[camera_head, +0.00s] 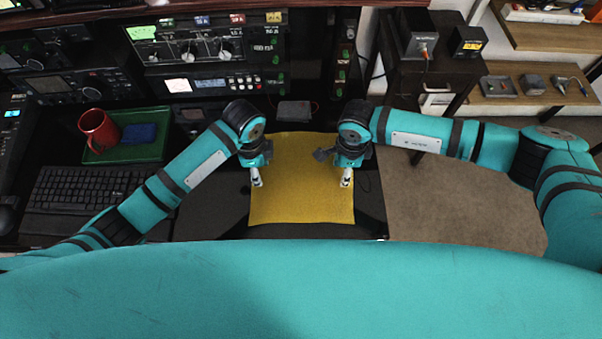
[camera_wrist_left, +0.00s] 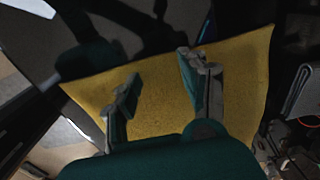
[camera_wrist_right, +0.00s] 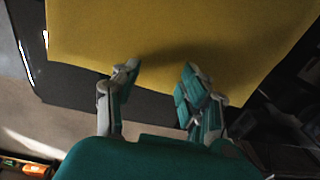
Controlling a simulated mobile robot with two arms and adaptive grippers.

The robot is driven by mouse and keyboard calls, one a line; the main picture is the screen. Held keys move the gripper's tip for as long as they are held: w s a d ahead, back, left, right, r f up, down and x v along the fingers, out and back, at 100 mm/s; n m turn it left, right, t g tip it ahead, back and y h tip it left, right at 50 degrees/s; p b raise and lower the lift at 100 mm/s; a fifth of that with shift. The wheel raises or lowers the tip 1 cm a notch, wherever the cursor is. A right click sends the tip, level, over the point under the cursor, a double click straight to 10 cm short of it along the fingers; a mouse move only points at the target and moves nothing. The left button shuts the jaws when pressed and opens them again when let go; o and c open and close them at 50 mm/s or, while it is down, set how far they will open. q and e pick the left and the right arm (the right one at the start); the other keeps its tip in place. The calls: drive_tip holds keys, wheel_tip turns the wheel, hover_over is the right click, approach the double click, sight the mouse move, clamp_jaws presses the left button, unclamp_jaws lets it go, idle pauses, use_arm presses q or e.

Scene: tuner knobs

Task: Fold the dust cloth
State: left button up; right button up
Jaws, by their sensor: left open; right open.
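The yellow dust cloth (camera_head: 301,180) lies spread out flat on the dark desk in the head view. It also shows in the left wrist view (camera_wrist_left: 155,100) and the right wrist view (camera_wrist_right: 170,40). My left gripper (camera_head: 257,182) is over the cloth's left edge, open, with nothing between its fingers; its fingers show apart in the left wrist view (camera_wrist_left: 160,68). My right gripper (camera_head: 346,182) is over the cloth's right edge, open and empty; its fingers show apart in the right wrist view (camera_wrist_right: 160,72). I cannot tell whether the fingertips touch the cloth.
A green tray (camera_head: 122,152) with a red mug (camera_head: 98,130) and a dark blue cloth (camera_head: 139,134) stands at the left. A keyboard (camera_head: 90,190) lies in front of it. Radio equipment (camera_head: 205,45) stands behind. A small grey box (camera_head: 294,109) lies beyond the cloth.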

use_arm(q)
drive_tip(key=shift+f, duration=0.2)
use_arm(e)
drive_tip(key=shift+f, duration=0.2)
use_arm(q)
drive_tip(key=shift+f, duration=0.1)
use_arm(e)
drive_tip(key=shift+f, duration=0.1)
use_arm(q)
drive_tip(key=shift+f, duration=0.15)
use_arm(e)
drive_tip(key=shift+f, duration=0.15)
use_arm(q)
drive_tip(key=shift+c, duration=1.1)
use_arm(e)
drive_tip(key=shift+s, duration=0.1)
drive_tip(key=shift+c, duration=1.1)
use_arm(q)
drive_tip(key=shift+s, duration=0.1)
drive_tip(key=c, duration=0.7)
use_arm(e)
drive_tip(key=c, duration=0.7)
use_arm(q)
drive_tip(key=shift+f, duration=0.1)
use_arm(e)
drive_tip(key=shift+s+d+f, duration=0.1)
